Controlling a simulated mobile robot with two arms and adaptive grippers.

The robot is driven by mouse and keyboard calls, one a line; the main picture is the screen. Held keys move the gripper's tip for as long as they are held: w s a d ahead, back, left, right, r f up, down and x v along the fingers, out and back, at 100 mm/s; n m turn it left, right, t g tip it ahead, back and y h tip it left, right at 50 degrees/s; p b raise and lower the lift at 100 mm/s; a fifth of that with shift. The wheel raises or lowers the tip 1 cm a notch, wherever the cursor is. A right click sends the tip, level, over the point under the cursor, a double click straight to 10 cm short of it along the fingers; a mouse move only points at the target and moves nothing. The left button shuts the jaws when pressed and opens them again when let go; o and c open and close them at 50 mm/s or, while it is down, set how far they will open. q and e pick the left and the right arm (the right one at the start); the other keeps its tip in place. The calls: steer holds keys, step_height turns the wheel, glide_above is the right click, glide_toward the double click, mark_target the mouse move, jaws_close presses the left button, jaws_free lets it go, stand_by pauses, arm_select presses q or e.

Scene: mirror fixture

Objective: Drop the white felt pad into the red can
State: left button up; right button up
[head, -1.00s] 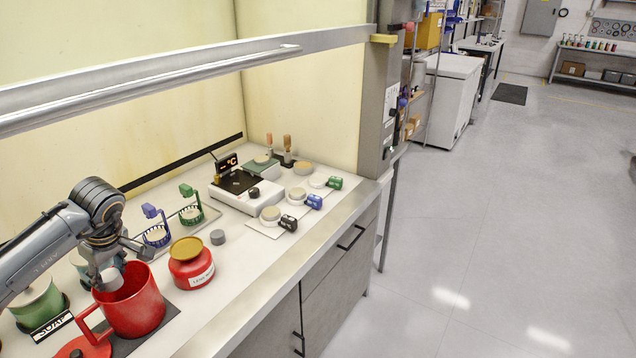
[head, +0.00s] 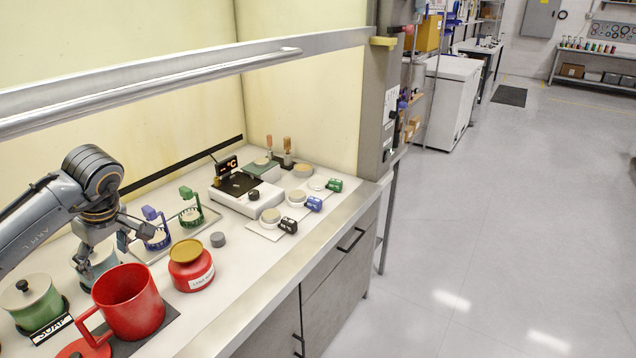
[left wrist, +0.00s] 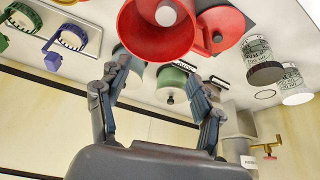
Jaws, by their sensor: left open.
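The red can (head: 138,318), a mug-like vessel with a side handle, stands open on a dark mat at the lower left of the head view. In the left wrist view the can (left wrist: 150,42) shows its open mouth, with the white felt pad (left wrist: 166,13) lying inside. The can's near wall hides the pad in the head view. My left gripper (head: 106,254) is open and empty, behind and above the can. Its two spread fingers (left wrist: 157,74) also show in the left wrist view. My right gripper is not in view.
A red jar with a yellow lid (head: 191,272) and a small grey cylinder (head: 217,239) stand right of the can. A green lidded pot (head: 36,303) stands left. A red lid (head: 84,350) lies in front. A metal bar (head: 150,85) crosses above the bench.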

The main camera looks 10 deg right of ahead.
arm_select(q)
steer(key=v, duration=0.5)
